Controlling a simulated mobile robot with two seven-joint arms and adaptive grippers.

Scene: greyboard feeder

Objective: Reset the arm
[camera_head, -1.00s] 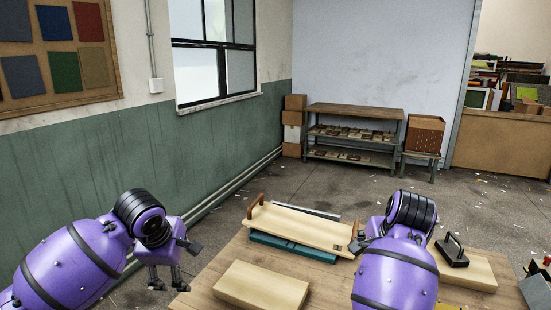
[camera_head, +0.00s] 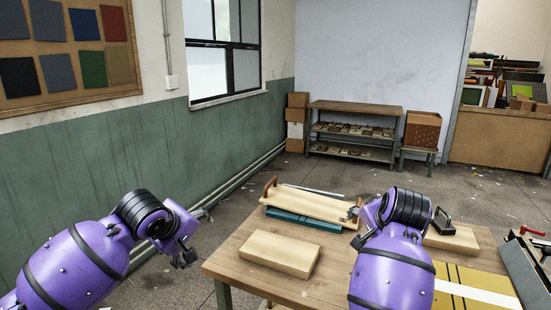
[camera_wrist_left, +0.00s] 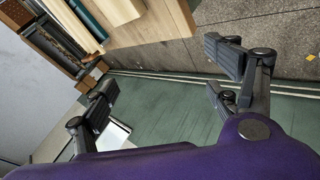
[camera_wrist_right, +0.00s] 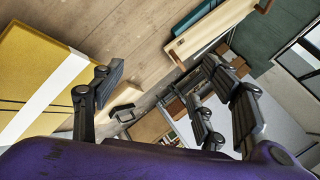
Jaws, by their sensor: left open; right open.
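My left gripper (camera_head: 184,255) hangs open and empty beyond the left edge of the wooden table (camera_head: 235,255). Its spread fingers (camera_wrist_left: 160,85) show in the left wrist view with only floor and wall between them. My right arm reaches over the table's right part, and its gripper is mostly hidden behind the arm in the head view. In the right wrist view my right gripper (camera_wrist_right: 168,85) is open, with nothing between its fingers.
The table carries a pale block (camera_head: 279,254), a handled wooden board (camera_head: 312,204) on a teal base (camera_head: 303,222), a black handle (camera_head: 442,220) on another block and a yellow board (camera_head: 455,278). A shelf (camera_head: 352,130) stands behind. Floor left of the table is clear.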

